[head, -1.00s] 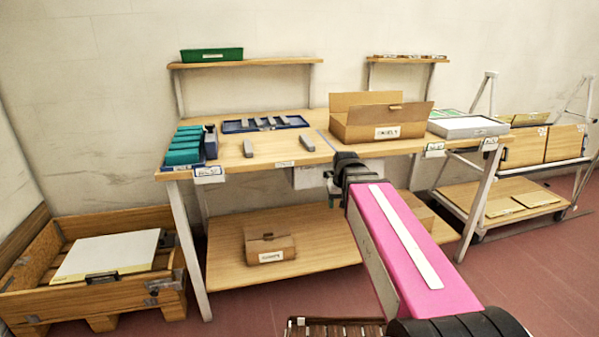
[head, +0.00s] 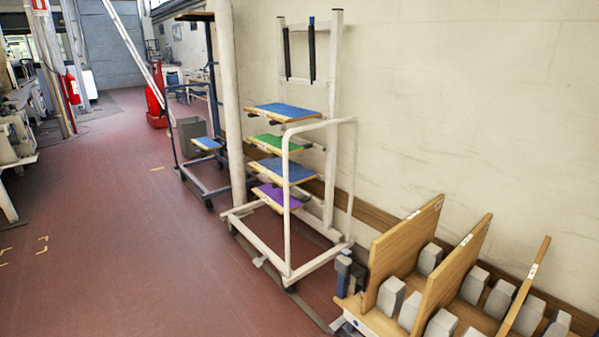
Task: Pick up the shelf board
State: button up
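No single board stands out as the task's shelf board. A white wheeled rack in the middle carries several wood-edged boards one above another: a blue-topped board (head: 284,112) highest, a green-topped board (head: 275,145) below it, another blue-topped board (head: 283,171), and a purple-topped board (head: 276,197) lowest. At the lower right, a bare wooden board (head: 400,250) and a second wooden board (head: 455,275) stand on edge, tilted, among grey blocks. A third, thinner board (head: 527,287) stands to their right. My gripper is outside this view.
The rack's white frame (head: 288,220) has an upright loop in front of the boards. Another trolley (head: 207,145) stands farther back beside a white column (head: 231,100). Grey blocks (head: 391,296) flank the upright boards. The red floor (head: 110,240) to the left is clear.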

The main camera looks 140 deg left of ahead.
aim_at(283, 114)
jog(key=k+j+u, duration=0.1)
jog(key=u, duration=1.9)
jog(key=j+u, duration=0.65)
jog(key=u, duration=0.3)
jog(key=j+u, duration=0.45)
jog(key=i+j+u, duration=0.15)
jog(key=u, duration=0.35)
jog(key=i+j+u, duration=0.25)
jog(key=i+j, duration=0.35)
jog(key=j, duration=0.15)
jog(key=i+j+u, duration=0.3)
jog(key=i+j, duration=0.35)
